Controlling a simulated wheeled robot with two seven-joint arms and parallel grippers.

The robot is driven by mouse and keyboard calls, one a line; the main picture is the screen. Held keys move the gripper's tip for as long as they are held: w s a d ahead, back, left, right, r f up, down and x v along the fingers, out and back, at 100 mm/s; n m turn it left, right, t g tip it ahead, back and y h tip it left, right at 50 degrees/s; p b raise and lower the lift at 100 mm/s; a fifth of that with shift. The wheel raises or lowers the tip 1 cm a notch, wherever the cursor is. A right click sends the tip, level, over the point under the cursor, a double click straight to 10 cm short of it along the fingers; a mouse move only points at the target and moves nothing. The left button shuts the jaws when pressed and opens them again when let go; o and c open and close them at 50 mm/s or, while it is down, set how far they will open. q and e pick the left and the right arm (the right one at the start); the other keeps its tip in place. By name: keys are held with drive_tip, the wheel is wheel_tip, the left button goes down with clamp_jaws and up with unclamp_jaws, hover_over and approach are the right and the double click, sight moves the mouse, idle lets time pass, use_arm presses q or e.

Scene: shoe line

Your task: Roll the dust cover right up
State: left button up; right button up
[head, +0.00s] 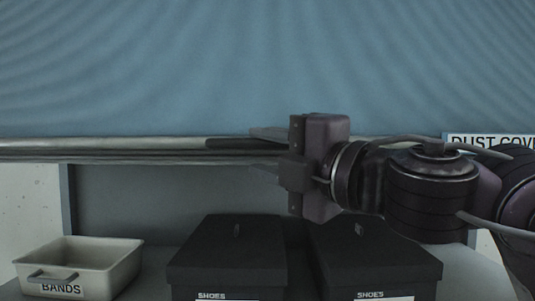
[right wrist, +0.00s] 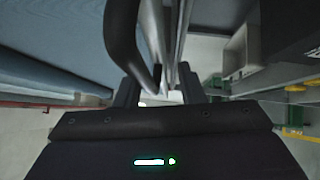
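The blue dust cover (head: 230,70) hangs across the upper part of the head view, and its pale bottom bar (head: 100,148) runs level above the shoe boxes. A dark handle (head: 240,143) sits on the bar. My right gripper (head: 265,150) comes in from the right, with one finger above and one below the bar and handle. In the right wrist view the dark handle (right wrist: 122,35) curves toward the gap between the spread fingers (right wrist: 157,90). The fingers look open, with space beside the handle. My left gripper is out of view.
Below the bar, two black lidded shoe boxes (head: 232,255) (head: 375,262) stand on a shelf. A pale bin labelled BANDS (head: 110,265) stands at the left. A DUST COVER sign (head: 490,141) is partly hidden behind my right arm.

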drive_tip(key=b+v, duration=0.1)
drive_tip(key=v, duration=0.8)
drive_tip(key=shift+b, duration=0.4)
idle(0.6)
drive_tip(key=p+x, duration=0.1)
drive_tip(key=x, duration=0.1)
drive_tip(key=r+p+x, duration=0.1)
drive_tip(key=x, duration=0.2)
drive_tip(key=p+x, duration=0.1)
drive_tip(key=x, duration=0.1)
drive_tip(key=shift+w+r+p, duration=0.2)
drive_tip(key=shift+w+p, duration=0.1)
drive_tip(key=shift+w, duration=0.05)
drive_tip(key=shift+w+a, duration=0.45)
drive_tip(key=shift+w, duration=0.05)
drive_tip(key=shift+d, duration=0.1)
clamp_jaws()
